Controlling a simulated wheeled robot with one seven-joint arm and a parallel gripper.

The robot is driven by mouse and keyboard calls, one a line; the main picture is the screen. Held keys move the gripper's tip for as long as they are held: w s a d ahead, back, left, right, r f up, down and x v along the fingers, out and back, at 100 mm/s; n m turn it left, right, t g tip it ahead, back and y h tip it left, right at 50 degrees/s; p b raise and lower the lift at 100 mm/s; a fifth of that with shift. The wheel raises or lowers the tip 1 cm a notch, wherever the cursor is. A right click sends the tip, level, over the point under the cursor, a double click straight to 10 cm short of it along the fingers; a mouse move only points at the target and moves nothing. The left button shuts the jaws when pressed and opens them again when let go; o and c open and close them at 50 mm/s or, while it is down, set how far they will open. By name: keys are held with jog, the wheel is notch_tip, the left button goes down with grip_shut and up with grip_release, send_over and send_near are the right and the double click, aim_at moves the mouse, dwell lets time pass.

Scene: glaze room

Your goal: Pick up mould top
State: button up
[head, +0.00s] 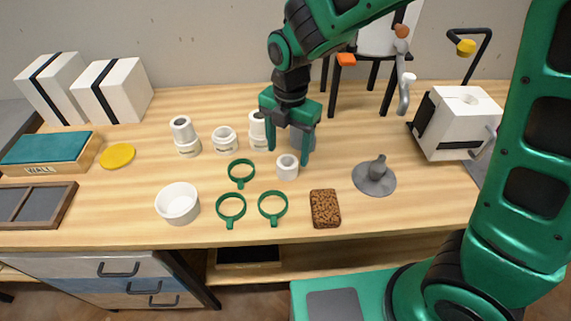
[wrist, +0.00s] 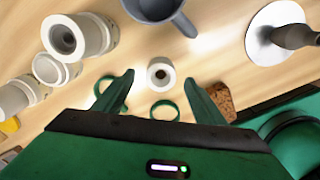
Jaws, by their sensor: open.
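A small white cylinder with a hole in its top (head: 287,168) stands on the table below my gripper (head: 289,154). It also shows ahead of and between my fingers in the wrist view (wrist: 161,74). My gripper is open and empty, pointing down, with its fingers apart. Several other white mould pieces stand to the left: a stacked pair (head: 183,130), a short one (head: 223,139) and a taller stack (head: 257,128) partly hidden by my gripper. I cannot tell for certain which piece is the mould top.
Green rings (head: 231,206) and a brown sponge-like block (head: 325,208) lie in front. A white bowl (head: 178,204) stands at left. A grey vessel (wrist: 162,12) is close behind the small cylinder.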

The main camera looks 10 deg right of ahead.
aim_at(286, 164)
jog(key=shift+s+a+f, duration=0.15)
jog(key=shift+s+f, duration=0.05)
jog(key=shift+f, duration=1.15)
jog(key=shift+s+a+f, duration=0.1)
jog(key=shift+s+f, duration=0.1)
jog(key=shift+f, duration=1.15)
jog(key=c, duration=1.3)
jog(key=shift+o, duration=0.2)
jog(key=shift+r, duration=0.15)
